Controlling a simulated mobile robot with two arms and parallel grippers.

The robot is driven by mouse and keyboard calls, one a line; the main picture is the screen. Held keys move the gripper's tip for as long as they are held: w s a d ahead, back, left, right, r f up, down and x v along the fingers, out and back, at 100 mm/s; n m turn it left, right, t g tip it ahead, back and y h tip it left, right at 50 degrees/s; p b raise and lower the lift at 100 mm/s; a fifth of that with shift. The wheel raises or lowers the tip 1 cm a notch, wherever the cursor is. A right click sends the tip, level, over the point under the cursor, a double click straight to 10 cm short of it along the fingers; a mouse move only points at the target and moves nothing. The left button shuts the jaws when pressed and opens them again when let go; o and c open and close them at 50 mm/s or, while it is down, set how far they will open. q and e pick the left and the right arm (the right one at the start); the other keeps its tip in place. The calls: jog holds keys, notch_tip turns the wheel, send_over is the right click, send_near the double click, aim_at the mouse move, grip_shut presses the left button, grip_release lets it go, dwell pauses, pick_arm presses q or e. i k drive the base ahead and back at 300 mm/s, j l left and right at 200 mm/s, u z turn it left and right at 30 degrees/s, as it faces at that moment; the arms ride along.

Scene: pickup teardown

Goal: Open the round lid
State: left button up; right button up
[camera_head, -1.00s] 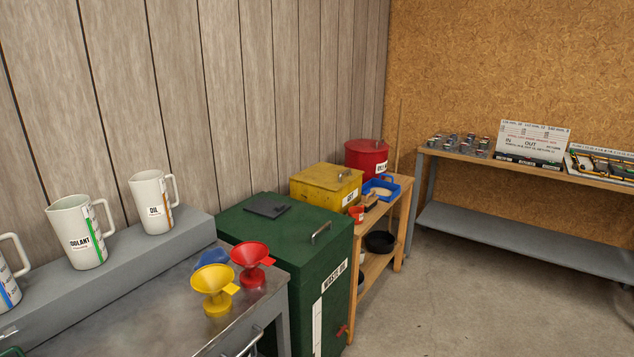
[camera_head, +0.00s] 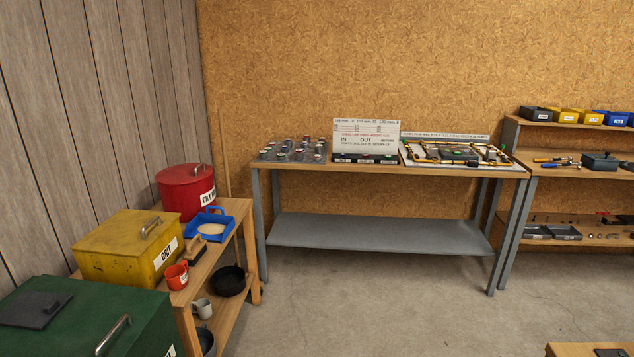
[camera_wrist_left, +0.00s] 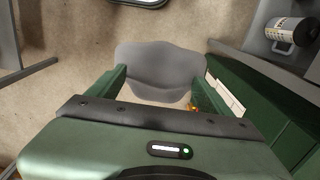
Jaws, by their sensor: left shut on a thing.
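A red round bin (camera_head: 186,205) with a partly readable "OILY" label stands at the wall on the left in the head view. Its round red lid (camera_head: 182,174) lies flat on top, with a small handle. My left gripper (camera_wrist_left: 157,95) shows only in the left wrist view. Its dark green fingers are on either side of a smooth grey thing with a rounded outline (camera_wrist_left: 160,65). It is shut on this grey thing, which I cannot identify. Neither gripper is in the head view, and my right gripper is in no view.
A grey-legged bench (camera_head: 380,173) stands at the back. The concrete floor (camera_head: 350,300) is clear.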

aim_at(185, 173)
jog(key=i+u, duration=0.1)
jog(key=i, duration=0.35)
jog(key=i+l+u, duration=0.15)
jog(key=i, duration=0.25)
jog(key=i+l+u, duration=0.1)
jog(key=i, duration=0.35)
jog(key=i+l+u, duration=0.15)
jog(key=i, duration=0.25)
jog(key=i+l+u, duration=0.15)
jog(key=i+u, duration=0.25)
jog(key=i+l+u, duration=0.2)
jog(key=u, duration=0.2)
jog(key=i+l+u, duration=0.25)
jog(key=u, duration=0.2)
jog(key=i+l+u, duration=0.15)
jog(key=l+u, duration=0.25)
jog(key=i+l+u, duration=0.1)
jog(key=l+u, duration=0.3)
jog(key=i+l+u, duration=0.1)
jog(key=l+u, duration=0.15)
jog(key=l, duration=0.25)
